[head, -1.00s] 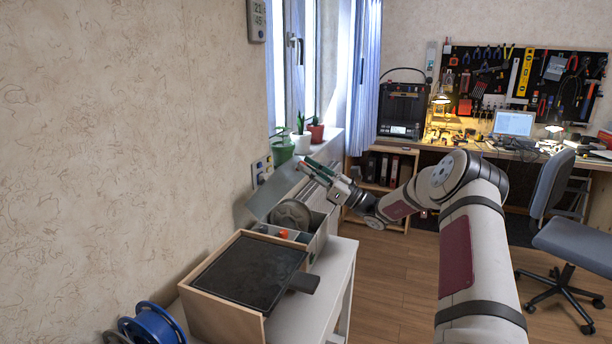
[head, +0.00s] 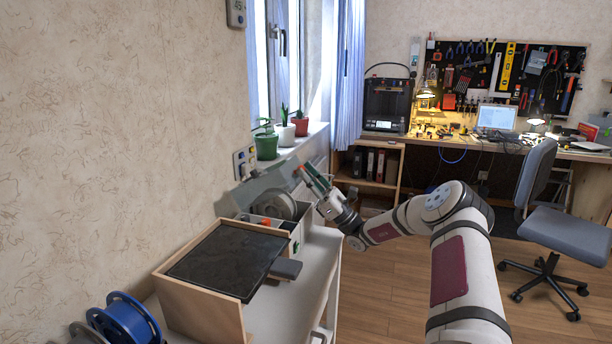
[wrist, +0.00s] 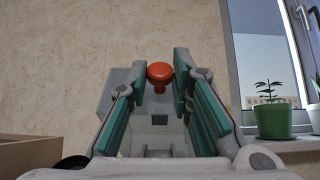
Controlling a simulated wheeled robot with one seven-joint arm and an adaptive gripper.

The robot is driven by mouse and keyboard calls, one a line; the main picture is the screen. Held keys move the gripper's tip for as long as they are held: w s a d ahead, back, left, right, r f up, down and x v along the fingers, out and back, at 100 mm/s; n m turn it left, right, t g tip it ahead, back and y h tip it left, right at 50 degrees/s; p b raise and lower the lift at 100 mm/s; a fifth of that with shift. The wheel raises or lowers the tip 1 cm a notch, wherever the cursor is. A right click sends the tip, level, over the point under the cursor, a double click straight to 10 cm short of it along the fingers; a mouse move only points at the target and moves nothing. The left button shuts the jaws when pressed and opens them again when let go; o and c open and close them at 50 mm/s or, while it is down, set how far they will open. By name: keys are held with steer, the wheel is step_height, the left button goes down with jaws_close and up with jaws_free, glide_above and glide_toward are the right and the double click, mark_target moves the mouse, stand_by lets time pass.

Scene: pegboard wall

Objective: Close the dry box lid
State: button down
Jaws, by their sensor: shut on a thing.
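The dry box (head: 296,240) is a grey box on the side table, with a spool (head: 273,206) and a small orange part (head: 267,222) inside. Its translucent grey lid (head: 262,188) is raised and tilted over the box, hinged on the wall side. My gripper (head: 314,178) is at the lid's free edge, above and to the right of the box. In the wrist view, an orange knob (wrist: 160,73) sits between the teal fingertips, with the grey lid (wrist: 112,88) behind it. The fingers are shut on this knob; the exact contact is hard to see.
A wooden box (head: 200,302) with a dark top panel (head: 228,262) stands in front of the dry box. A blue spool (head: 128,318) is at the lower left. Potted plants (head: 266,146) stand on the window sill behind. A chair (head: 545,205) and workbench are farther right.

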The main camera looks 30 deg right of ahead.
steer(key=shift+f, duration=0.1)
steer(key=c, duration=1.4)
jaws_free()
steer(key=shift+c, duration=0.2)
steer(key=v, duration=1.2)
